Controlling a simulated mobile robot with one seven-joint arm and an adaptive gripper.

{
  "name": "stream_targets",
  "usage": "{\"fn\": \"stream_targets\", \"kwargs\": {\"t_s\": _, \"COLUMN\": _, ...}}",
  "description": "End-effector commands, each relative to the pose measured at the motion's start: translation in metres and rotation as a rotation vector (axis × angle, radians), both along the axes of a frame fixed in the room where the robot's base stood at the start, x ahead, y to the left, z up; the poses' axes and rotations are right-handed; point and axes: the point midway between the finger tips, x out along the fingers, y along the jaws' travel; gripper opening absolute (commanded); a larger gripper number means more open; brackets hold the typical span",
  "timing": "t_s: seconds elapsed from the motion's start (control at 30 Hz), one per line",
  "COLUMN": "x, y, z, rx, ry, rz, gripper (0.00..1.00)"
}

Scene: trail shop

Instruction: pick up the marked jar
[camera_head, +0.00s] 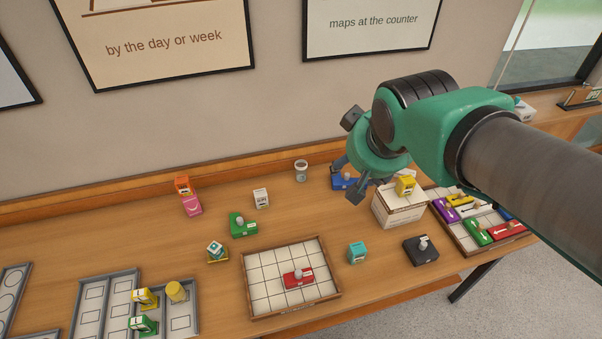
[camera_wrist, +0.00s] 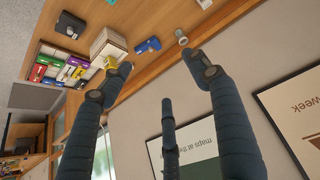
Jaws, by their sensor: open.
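A small pale jar (camera_head: 301,171) with a dark band stands upright near the back edge of the table, by the wall. It also shows in the wrist view (camera_wrist: 182,38), beyond the fingertips and toward the right finger. A mark on it is too small to make out. A yellow cylinder (camera_head: 176,291) stands in a grey tray at the front left. My gripper (camera_head: 346,158) is open and empty, above the back of the table and to the right of the pale jar. In the wrist view its fingers (camera_wrist: 157,63) are spread wide, touching nothing.
A blue piece (camera_head: 345,182) lies right of the jar, below my gripper. A pale box (camera_head: 399,209) bears a yellow item. A white block (camera_head: 261,198) stands left of the jar. A gridded tray (camera_head: 265,288) lies in front. The wall is close behind.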

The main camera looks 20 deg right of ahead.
Motion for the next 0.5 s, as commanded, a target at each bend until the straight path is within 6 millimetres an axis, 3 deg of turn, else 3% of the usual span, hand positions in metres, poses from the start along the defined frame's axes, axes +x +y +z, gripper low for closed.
{"fn": "stream_targets", "kwargs": {"t_s": 0.1, "x": 0.041, "y": -0.016, "z": 0.003, "rx": -0.04, "ry": -0.031, "rz": -0.002, "gripper": 0.61}}
{"fn": "stream_targets", "kwargs": {"t_s": 0.5, "x": 0.175, "y": -0.062, "z": 0.0, "rx": -0.153, "ry": -0.149, "rz": 0.037, "gripper": 0.61}}
